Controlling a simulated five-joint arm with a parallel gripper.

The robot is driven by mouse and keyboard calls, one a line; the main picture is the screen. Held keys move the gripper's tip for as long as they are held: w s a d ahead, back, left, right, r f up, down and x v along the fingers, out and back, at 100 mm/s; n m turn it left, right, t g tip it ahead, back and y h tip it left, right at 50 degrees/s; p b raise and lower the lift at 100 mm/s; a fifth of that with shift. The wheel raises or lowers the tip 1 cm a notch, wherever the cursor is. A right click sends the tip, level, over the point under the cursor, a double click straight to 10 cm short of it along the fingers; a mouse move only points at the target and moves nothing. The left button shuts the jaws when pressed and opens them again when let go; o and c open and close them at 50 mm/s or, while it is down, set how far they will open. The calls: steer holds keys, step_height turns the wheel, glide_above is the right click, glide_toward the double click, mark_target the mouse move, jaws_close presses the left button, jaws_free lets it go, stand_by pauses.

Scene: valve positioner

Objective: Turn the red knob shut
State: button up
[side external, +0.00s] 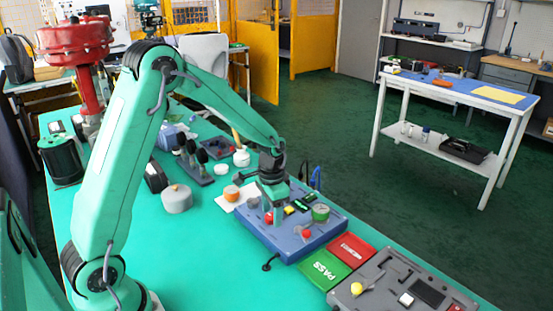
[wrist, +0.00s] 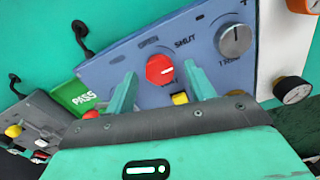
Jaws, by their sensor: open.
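The red knob (wrist: 160,69) sits on the sloping face of the blue panel (wrist: 215,75) in the wrist view. In the side external view the red knob (side external: 268,217) is partly hidden by my gripper. My gripper (wrist: 161,78) is open, with one finger on each side of the knob in the picture. I cannot tell whether the fingers touch the knob or how far above the panel they are. The word SHUT is printed above and right of the knob. The side external view shows my gripper (side external: 276,212) pointing down over the panel (side external: 281,240).
A grey dial (wrist: 234,40) is right of the knob. A yellow button (wrist: 180,98) and a second red part (side external: 306,234) are also on the panel.

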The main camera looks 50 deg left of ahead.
mark_target(271, 217)
step_height(271, 217, up, 7)
steer(key=shift+r, duration=0.1)
stand_by(0.4)
steer(key=shift+r, duration=0.1)
steer(key=s+d+r+n+t, duration=0.1)
steer(key=s+d+r+t, duration=0.1)
steer(key=s+r, duration=0.4)
steer(key=s+d+r+n+t, duration=0.1)
steer(key=s+d+r+t, duration=0.2)
steer(key=s, duration=1.1)
step_height(271, 217, up, 3)
steer(key=shift+s+d+r+t, duration=0.1)
steer(key=shift+s+d+t, duration=0.2)
steer(key=shift+d, duration=0.2)
